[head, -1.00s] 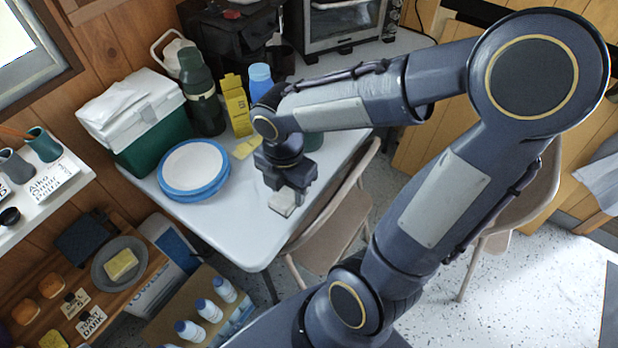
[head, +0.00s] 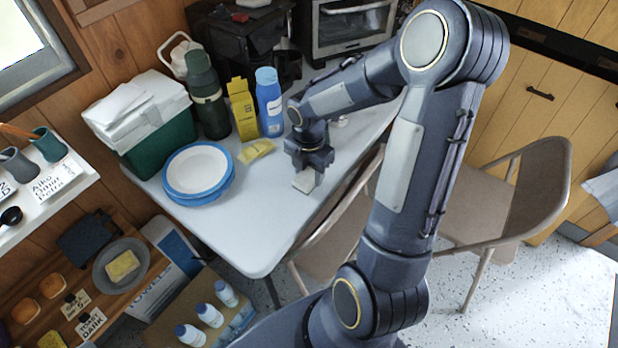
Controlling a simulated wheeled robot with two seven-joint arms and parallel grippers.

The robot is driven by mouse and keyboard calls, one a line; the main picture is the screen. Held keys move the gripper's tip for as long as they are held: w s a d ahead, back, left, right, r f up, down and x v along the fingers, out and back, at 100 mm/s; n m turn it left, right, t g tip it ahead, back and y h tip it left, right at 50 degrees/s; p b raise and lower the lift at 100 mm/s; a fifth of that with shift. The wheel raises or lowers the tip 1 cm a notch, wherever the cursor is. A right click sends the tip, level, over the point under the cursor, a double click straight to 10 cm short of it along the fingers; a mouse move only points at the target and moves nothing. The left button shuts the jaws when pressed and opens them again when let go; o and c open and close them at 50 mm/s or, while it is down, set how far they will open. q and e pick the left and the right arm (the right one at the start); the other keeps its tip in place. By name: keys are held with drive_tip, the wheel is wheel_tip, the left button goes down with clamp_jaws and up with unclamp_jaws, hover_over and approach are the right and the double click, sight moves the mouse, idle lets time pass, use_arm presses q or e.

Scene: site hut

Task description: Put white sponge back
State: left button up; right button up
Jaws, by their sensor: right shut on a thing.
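My right gripper (head: 308,174) points down over the right part of the white table (head: 250,228). It is shut on a small white block, the white sponge (head: 304,182), at or just above the tabletop; I cannot tell if it touches. A flat yellow item (head: 257,150), perhaps another sponge or cloth, lies on the table to the left of the gripper, by the yellow box (head: 242,108). My left gripper is not in view.
Stacked blue and white plates (head: 198,172), a green cooler (head: 160,140), a dark green flask (head: 207,95) and a blue bottle (head: 268,103) stand on the table. A folding chair (head: 340,225) is against its right edge. The table's front is clear.

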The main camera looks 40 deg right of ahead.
sight(309, 172)
drive_tip(key=shift+w+d+f, duration=0.15)
drive_tip(key=shift+f, duration=1.75)
drive_tip(key=shift+f+b, duration=0.15)
drive_tip(key=shift+b, duration=0.15)
drive_tip(key=o, duration=1)
drive_tip(key=shift+c, duration=0.2)
